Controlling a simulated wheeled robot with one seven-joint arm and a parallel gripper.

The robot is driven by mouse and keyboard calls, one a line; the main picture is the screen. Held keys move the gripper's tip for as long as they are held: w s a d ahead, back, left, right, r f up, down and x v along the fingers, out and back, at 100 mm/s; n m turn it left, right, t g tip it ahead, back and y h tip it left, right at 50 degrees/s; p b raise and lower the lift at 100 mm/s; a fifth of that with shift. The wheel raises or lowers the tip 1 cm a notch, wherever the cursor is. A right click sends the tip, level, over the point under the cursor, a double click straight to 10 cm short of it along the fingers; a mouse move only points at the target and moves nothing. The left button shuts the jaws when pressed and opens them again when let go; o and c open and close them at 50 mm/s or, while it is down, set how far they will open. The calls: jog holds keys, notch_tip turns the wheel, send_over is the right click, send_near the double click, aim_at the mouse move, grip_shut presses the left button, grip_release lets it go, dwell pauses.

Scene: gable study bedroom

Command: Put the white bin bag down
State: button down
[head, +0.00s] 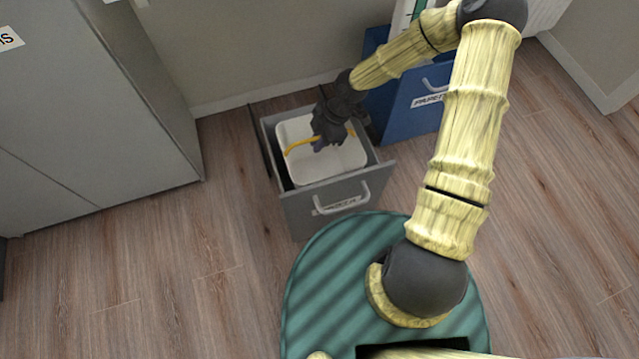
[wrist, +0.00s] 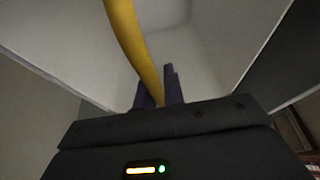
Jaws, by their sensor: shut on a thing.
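The white bin bag (head: 345,165) looks like an open, box-shaped white liner with a yellow strap (head: 300,148) across its top. It is inside the pulled-out grey drawer (head: 300,212). My gripper (head: 327,143) reaches down over the bag's opening and is shut on the yellow strap. In the wrist view the strap (wrist: 130,40) runs down between the two dark fingers (wrist: 158,85), with pale inner walls of the bag (wrist: 200,35) behind. Whether the bag rests on the drawer's bottom is hidden.
A blue bin labelled PAPER (head: 395,110) stands close to the right of the drawer, with a white and green item (head: 405,18) in it. A tall grey cabinet (head: 90,110) stands at the left. The wooden floor (head: 165,270) at the front left is clear.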

jog(key=shift+f+b, duration=1.05)
jog(key=shift+f, duration=1.25)
notch_tip(320, 180, down, 5)
jog(key=b, duration=0.3)
jog(key=shift+f, duration=0.6)
jog(key=c, duration=1.5)
grip_release()
jog(key=shift+s, duration=0.1)
jog(key=shift+r, duration=0.1)
